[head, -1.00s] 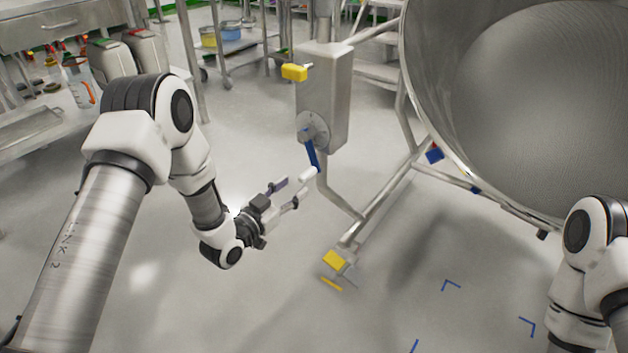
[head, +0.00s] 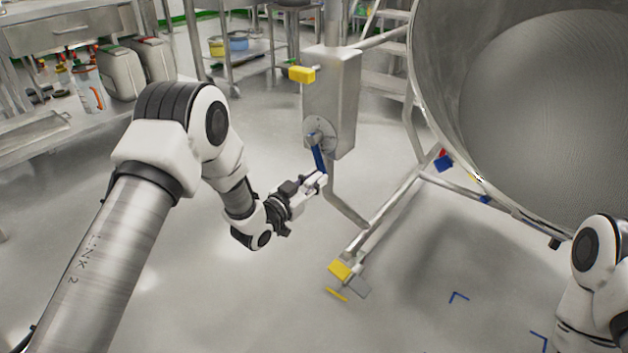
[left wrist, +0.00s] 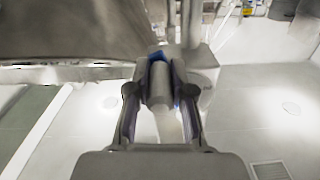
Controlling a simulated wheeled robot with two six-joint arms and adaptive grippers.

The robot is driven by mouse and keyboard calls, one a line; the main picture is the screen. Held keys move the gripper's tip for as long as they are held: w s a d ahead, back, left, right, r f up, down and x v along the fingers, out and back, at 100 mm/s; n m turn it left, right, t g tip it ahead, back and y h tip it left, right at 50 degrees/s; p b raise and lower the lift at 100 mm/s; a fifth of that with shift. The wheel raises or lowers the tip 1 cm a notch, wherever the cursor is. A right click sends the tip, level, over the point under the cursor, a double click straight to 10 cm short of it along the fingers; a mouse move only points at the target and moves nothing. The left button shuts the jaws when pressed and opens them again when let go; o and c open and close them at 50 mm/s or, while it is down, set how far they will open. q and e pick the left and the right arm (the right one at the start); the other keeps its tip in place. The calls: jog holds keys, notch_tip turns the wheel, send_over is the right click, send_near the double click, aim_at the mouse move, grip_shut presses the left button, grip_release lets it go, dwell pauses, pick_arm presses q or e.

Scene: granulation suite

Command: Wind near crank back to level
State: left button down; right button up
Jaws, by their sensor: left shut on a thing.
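The near crank is a blue arm (head: 318,158) on a round hub (head: 318,132) at the side of a steel gearbox (head: 332,95). The blue arm hangs downward, tilted slightly to the right. My left gripper (head: 318,183) is shut on the white handle (left wrist: 163,98) at the lower end of the crank. In the left wrist view the handle lies between the two fingers, with blue of the arm behind it. My right gripper is out of view; only part of the right arm shows at the right edge.
A large steel bowl (head: 440,100) fills the upper right. A slanting stand leg with a yellow foot (head: 341,270) reaches the floor. A bench with containers (head: 118,75) stands at the left. The floor in front is open.

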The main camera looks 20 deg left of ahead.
pick_arm(q)
jog(key=shift+s+d+r, duration=0.1)
jog(key=shift+d, duration=0.05)
jog(key=shift+d+n+p, duration=0.5)
jog(key=shift+n+p, duration=0.4)
jog(key=shift+p, duration=0.3)
notch_tip(320, 180, up, 17)
jog(key=n+p, duration=2.3)
jog(key=n, duration=0.3)
send_over(315, 176)
jog(key=shift+w+a+r+b, duration=0.2)
jog(key=shift+w+a, duration=0.05)
jog(key=shift+a, duration=0.55)
jog(key=shift+w+a+r+b, duration=0.15)
jog(key=shift+w+a, duration=0.1)
jog(key=shift+a, duration=0.55)
